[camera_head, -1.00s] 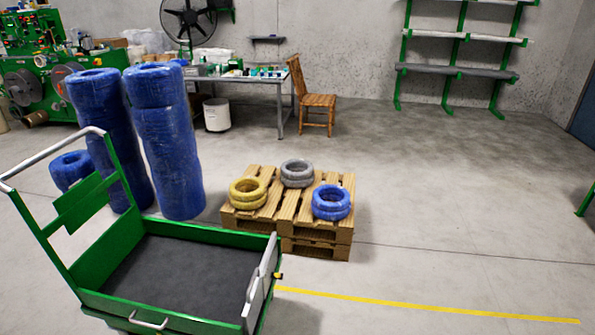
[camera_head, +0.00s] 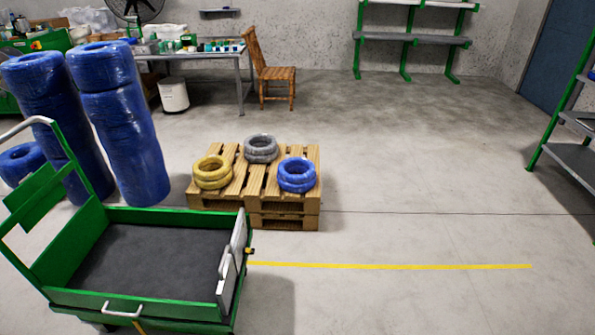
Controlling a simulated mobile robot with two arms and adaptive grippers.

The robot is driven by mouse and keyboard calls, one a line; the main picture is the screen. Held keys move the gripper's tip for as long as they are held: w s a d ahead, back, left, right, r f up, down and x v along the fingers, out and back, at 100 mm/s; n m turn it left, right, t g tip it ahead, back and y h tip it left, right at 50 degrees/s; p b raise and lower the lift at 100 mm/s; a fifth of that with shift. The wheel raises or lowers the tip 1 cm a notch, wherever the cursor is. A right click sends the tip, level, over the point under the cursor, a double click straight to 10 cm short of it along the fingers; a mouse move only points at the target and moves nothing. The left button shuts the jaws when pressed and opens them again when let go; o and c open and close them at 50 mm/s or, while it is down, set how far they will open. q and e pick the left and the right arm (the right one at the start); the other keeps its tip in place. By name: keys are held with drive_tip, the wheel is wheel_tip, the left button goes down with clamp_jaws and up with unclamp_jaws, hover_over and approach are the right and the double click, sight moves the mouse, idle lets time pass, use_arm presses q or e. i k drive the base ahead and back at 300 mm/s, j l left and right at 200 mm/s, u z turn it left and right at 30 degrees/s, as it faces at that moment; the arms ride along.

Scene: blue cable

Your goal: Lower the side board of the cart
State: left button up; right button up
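The green cart (camera_head: 72,294) stands at the lower left of the head view. Its dark bed (camera_head: 150,262) is empty. A grey-white side board (camera_head: 232,262) stands upright at the cart's right end, with a small black and yellow part (camera_head: 249,251) beside it. A light handle (camera_head: 122,311) is on the near green wall. The push handle rises at the left edge. Neither of my grippers shows in this view.
A wooden pallet stack (camera_head: 285,215) with yellow, grey and blue cable coils (camera_head: 297,175) stands behind the cart. Tall blue wrapped rolls (camera_head: 125,135) stand at left. A green shelf (camera_head: 570,130) is at right. The floor right of the cart, around the yellow line (camera_head: 390,267), is clear.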

sight(117, 304)
drive_tip(key=u, duration=1.5)
